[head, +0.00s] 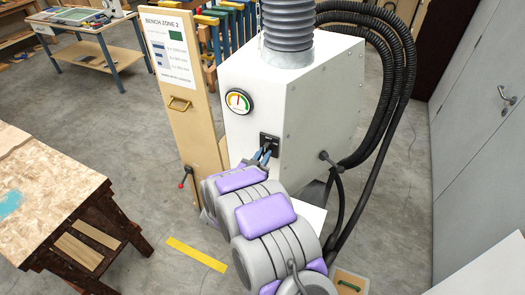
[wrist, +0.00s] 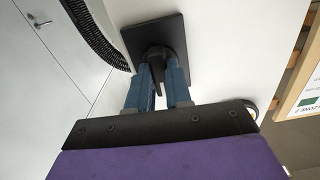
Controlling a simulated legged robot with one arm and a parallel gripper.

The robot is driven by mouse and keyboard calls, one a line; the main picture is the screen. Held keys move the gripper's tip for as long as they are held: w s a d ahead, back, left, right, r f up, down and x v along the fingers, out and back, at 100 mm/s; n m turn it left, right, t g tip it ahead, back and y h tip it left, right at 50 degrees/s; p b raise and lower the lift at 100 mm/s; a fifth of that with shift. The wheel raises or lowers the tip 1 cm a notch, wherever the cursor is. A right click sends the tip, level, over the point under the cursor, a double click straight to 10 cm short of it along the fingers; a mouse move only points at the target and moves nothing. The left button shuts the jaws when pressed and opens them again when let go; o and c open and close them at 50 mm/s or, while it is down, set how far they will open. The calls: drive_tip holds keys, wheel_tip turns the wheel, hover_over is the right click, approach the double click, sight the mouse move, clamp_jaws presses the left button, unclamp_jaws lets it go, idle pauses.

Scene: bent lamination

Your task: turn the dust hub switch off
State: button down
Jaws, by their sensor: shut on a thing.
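The dust hub (head: 240,79) is a white cabinet with a grey ribbed duct on top and a round gauge (head: 238,101) on its front. Its switch (head: 269,143) is a black plate below and to the right of the gauge. In the wrist view the black switch plate (wrist: 153,35) shows with a dark knob or lever (wrist: 156,56) on it. My gripper (head: 264,154) reaches the switch from the front. In the wrist view its two blue fingers (wrist: 160,72) are shut on the dark switch lever, one on each side. The fingers partly hide the lever, and its on or off position cannot be read.
Black hoses (head: 405,60) run down the hub's right side. A wooden panel with a Bench Zone 2 sign (head: 172,50) stands just left of the hub. A wooden workbench (head: 45,195) is at the left. Grey cabinet doors (head: 475,110) stand at the right.

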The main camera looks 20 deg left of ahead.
drive_tip(key=shift+f+n, duration=0.1)
drive_tip(key=shift+n, duration=0.3)
drive_tip(key=c, duration=1)
unclamp_jaws()
drive_tip(key=shift+a+p, duration=0.15)
drive_tip(key=shift+p, duration=0.15)
drive_tip(key=shift+c, duration=0.2)
